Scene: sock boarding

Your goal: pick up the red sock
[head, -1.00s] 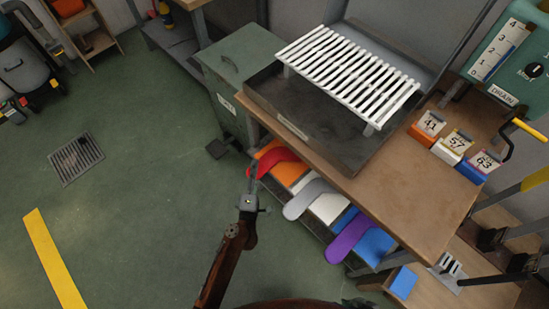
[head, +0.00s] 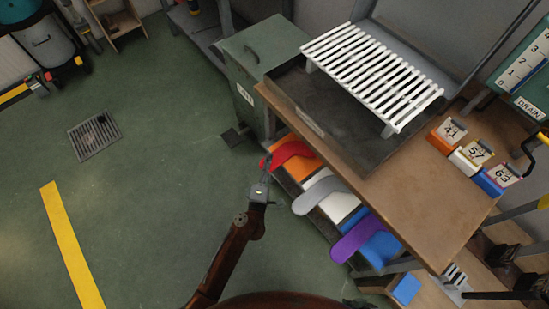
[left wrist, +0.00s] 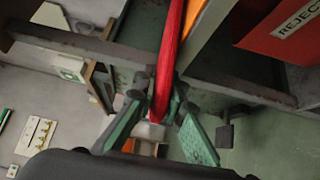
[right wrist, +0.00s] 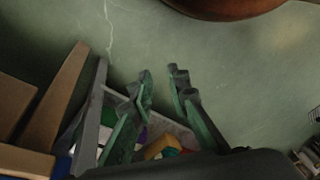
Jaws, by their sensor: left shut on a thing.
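The red sock (head: 294,151) lies on the orange bin of the shelf under the bench, its near end sticking out past the shelf edge. My left gripper (head: 265,163) is at that near end and shut on it. In the left wrist view the red sock (left wrist: 169,60) runs up between the two green fingers (left wrist: 158,100). The sock's far part is hidden under the bench top. My right gripper (right wrist: 160,74) shows only in the right wrist view; its fingers are apart with nothing between them.
A grey sock (head: 317,194) and a purple sock (head: 357,238) lie on neighbouring bins. The wooden bench top (head: 420,205) overhangs the shelf and carries a white rack (head: 372,72). A green cabinet (head: 262,50) stands left of the bench. A red REJECT box (left wrist: 270,30) shows in the left wrist view.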

